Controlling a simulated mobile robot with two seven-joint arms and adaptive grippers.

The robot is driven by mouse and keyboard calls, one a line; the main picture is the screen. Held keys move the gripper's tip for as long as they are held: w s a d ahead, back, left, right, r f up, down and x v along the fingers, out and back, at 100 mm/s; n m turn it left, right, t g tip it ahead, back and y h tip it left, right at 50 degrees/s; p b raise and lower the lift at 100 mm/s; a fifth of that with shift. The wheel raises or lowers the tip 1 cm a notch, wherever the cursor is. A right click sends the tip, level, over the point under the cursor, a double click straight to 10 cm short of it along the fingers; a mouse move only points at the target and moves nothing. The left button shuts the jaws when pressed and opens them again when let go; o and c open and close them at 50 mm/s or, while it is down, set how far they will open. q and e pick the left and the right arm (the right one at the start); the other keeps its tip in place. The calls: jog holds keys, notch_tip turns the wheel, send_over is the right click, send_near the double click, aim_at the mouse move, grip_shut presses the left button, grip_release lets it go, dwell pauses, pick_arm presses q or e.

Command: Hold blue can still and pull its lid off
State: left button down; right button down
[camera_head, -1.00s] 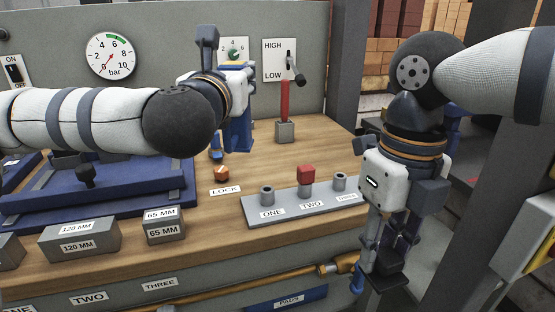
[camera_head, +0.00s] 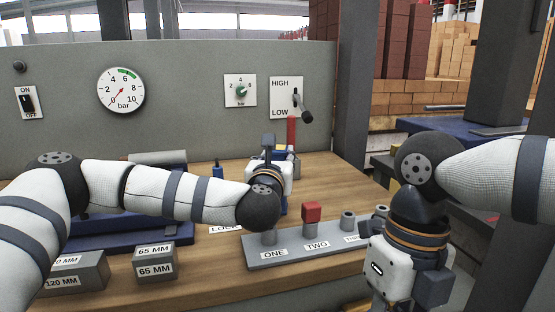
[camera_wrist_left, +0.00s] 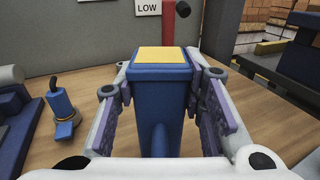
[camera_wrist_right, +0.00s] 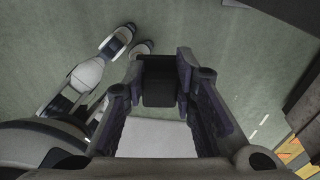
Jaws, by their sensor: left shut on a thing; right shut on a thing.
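The blue can (camera_wrist_left: 160,85) is a boxy upright can with a yellow panel inside a blue rim on its top. It stands over the wooden bench in the left wrist view. My left gripper (camera_wrist_left: 166,72) is shut on it, one finger along each side. In the head view the left wrist mostly hides the can. My right gripper (camera_wrist_right: 160,72) is shut on a dark, block-like thing (camera_wrist_right: 158,88), away from the can and above the floor. I cannot tell what that thing is. The right fingertips are below the head view's edge.
A grey rail labelled ONE, TWO, with a red block (camera_head: 311,211) on a post, lies between the arms. Grey 65 MM blocks (camera_head: 154,263) stand at the front left. A red lever (camera_head: 291,130) rises behind the can. A small blue bottle-like thing (camera_wrist_left: 62,108) stands left of it.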

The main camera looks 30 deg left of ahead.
pick_arm(q)
jog(key=c, duration=1.1)
grip_release()
jog(key=shift+o, duration=0.2)
